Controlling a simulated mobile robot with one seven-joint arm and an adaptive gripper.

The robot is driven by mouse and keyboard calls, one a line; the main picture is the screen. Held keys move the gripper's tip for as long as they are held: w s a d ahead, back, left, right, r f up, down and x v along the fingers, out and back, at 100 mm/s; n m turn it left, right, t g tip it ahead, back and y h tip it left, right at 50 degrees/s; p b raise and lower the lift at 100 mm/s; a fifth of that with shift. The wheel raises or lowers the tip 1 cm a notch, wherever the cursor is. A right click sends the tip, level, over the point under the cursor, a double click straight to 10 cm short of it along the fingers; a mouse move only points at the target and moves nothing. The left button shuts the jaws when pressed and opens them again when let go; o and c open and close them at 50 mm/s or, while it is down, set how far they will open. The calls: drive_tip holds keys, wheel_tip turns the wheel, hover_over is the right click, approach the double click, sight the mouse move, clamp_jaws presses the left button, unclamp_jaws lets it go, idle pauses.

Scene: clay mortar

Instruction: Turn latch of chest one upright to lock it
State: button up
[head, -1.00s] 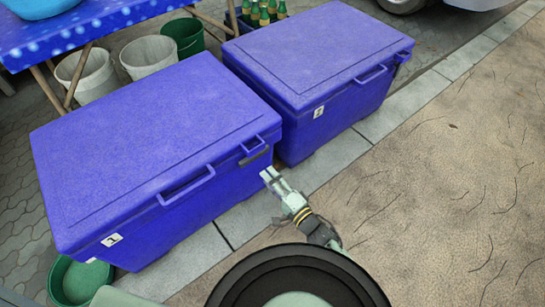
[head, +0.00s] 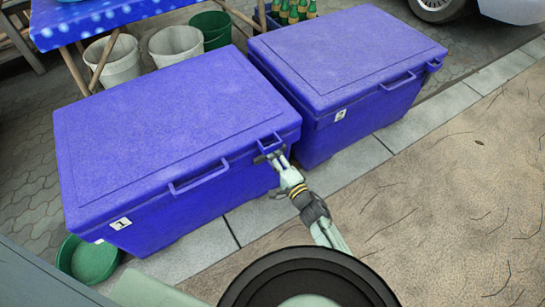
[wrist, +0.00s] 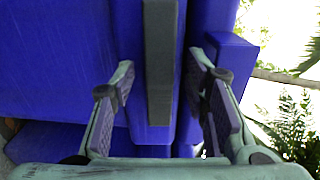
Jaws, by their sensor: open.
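Chest one (head: 150,150) is the blue chest on the left, lid shut, with a "1" label (head: 121,223) on its front. Its dark grey latch (head: 260,158) is at the front right, just below the lid edge and mostly hidden by my gripper (head: 276,157). In the wrist view the latch (wrist: 160,60) is a long grey bar between the two spread fingers of my gripper (wrist: 165,112). The fingers stand on either side of it with visible gaps, not closed on it.
A second blue chest (head: 345,55) stands close behind on the right. A green bowl (head: 95,262) lies by the near left corner of chest one. Buckets (head: 177,44) and a table with a blue cloth (head: 100,15) are behind. The paved ground at right is clear.

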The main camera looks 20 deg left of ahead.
drive_tip(key=shift+w, duration=0.1)
drive_tip(key=shift+c, duration=0.4)
clamp_jaws()
